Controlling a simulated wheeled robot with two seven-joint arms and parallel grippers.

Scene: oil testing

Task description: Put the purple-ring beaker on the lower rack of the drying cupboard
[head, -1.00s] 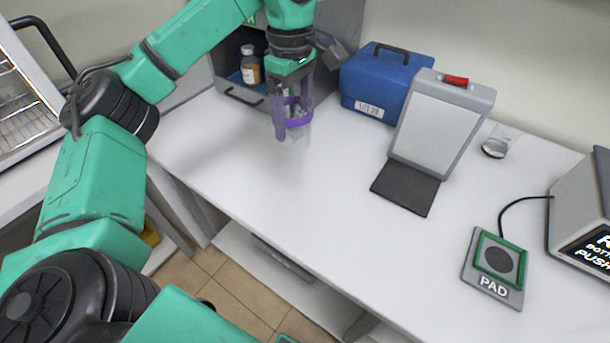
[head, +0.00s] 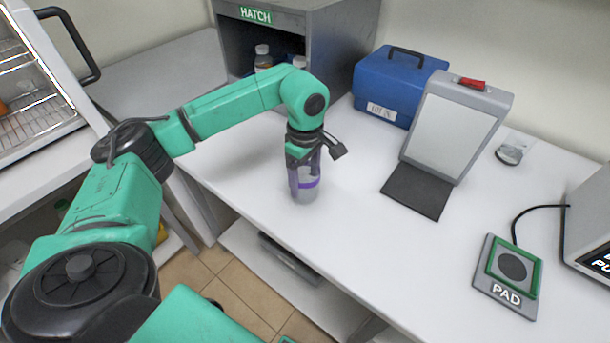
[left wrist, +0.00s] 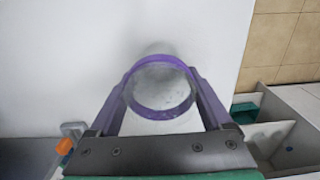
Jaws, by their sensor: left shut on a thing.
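The purple-ring beaker (head: 307,184) is clear with a purple band, upright over the white bench. My left gripper (head: 304,172) is shut on it from above. In the left wrist view the beaker's purple rim (left wrist: 161,85) sits between the two fingers of my left gripper (left wrist: 163,98). I cannot tell whether its base touches the bench. The drying cupboard (head: 40,100) stands at the far left, open at the front, with wire racks (head: 38,125) inside. Something orange shows at the left edge on a rack. My right gripper is not in view.
The grey hatch box (head: 290,20) with bottles inside stands behind the beaker. The bench's front middle is clear.

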